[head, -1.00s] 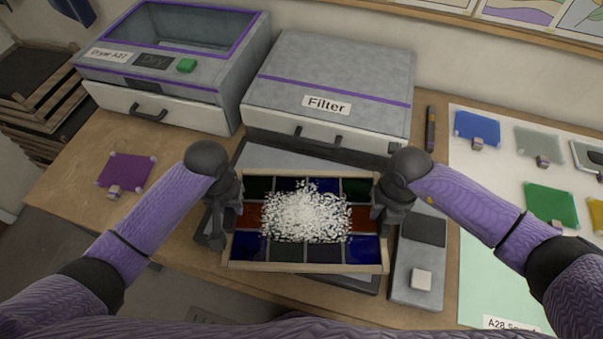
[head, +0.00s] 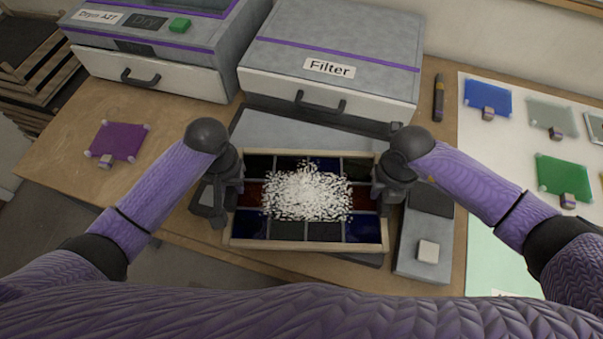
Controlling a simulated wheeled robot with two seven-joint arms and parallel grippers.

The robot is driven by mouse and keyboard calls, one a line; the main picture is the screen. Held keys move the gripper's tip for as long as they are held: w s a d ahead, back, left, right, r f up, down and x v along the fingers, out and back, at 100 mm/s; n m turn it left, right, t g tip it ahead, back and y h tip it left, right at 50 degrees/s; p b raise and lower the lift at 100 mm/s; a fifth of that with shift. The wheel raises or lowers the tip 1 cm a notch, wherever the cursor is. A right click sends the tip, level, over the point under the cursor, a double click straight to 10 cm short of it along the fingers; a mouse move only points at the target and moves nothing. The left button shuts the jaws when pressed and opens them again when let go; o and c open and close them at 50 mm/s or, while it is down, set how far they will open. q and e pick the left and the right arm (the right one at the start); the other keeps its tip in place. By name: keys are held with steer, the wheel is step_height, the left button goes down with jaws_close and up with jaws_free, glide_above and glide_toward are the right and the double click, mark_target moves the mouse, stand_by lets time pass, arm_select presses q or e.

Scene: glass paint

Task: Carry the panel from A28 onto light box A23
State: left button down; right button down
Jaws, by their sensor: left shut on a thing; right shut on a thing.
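The panel (head: 342,231) is a wooden-framed grid of dark blue, green and reddish glass squares, with a heap of white bits over its middle. It shows in the middle of the head view. My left gripper (head: 228,190) is shut on its left side. My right gripper (head: 385,188) is shut on its right side. The panel looks roughly level, over a grey flat device (head: 300,134) on the table. I cannot tell the gap between them. No A23 or A28 label is readable.
A grey box labelled Filter (head: 335,45) stands behind the panel. The dryer (head: 155,60) is at the back left. A grey device with a white button (head: 425,235) lies to the right. A purple glass sheet (head: 118,140) lies left. Blue (head: 487,97) and green (head: 563,175) sheets lie right.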

arm_select(q)
steer(key=shift+c, duration=2.4)
jaws_free()
steer(key=shift+f, duration=0.1)
arm_select(e)
steer(key=shift+c, duration=2.4)
jaws_free()
steer(key=shift+f, duration=0.1)
arm_select(q)
step_height(320, 180, up, 12)
arm_select(e)
step_height(320, 180, up, 12)
arm_select(q)
steer(key=shift+s, duration=0.1)
arm_select(e)
steer(key=shift+s, duration=0.1)
